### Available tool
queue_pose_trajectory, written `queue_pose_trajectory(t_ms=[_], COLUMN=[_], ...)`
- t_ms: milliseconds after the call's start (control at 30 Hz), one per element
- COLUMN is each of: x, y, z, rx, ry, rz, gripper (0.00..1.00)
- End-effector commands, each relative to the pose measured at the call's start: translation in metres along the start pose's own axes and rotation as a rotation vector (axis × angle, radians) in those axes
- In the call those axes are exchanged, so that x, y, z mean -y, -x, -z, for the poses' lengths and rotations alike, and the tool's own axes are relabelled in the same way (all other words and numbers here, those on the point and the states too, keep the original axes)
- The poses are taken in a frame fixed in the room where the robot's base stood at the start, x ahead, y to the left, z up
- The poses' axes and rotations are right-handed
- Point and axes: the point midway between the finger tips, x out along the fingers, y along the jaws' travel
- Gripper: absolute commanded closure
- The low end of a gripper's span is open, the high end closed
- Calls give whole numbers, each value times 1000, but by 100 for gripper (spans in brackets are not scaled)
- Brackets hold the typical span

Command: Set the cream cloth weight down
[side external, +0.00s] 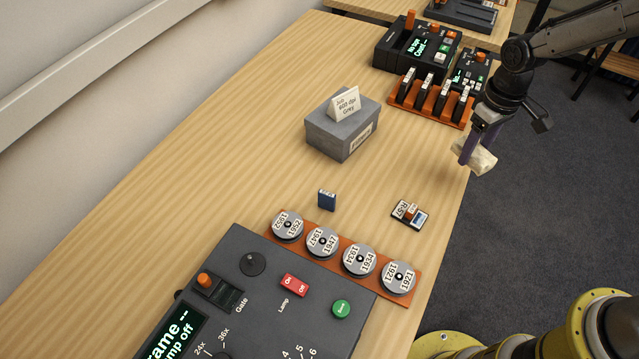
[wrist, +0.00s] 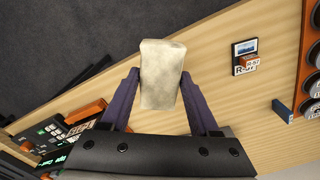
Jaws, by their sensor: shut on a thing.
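The cream cloth weight (side external: 474,156) is a pale block at the table's right edge in the side view. My gripper (side external: 472,148) is shut on it, and its purple fingers hold it from both sides.
A grey box (side external: 342,128) with a card on top stands mid-table. A small slide-like card (side external: 410,214) and a blue block (side external: 327,199) lie nearer. A rack of reels (side external: 341,250) borders the dark console (side external: 262,300). An orange rack (side external: 430,101) stands behind. Bare wood lies between.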

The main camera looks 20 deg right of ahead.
Motion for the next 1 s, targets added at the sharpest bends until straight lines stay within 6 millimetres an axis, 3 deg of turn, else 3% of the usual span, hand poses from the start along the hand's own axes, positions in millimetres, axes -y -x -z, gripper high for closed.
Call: queue_pose_trajectory(t_ms=[100,300,500,733,1000], x=[49,134,193,217,234], y=[23,52,62,57,35], z=[20,34,33,33,77], rx=[-6,-5,-2,-1,-1], ry=[153,379,509,557,556], rz=[0,0,1,1,1], gripper=[100,100,100,100,100])
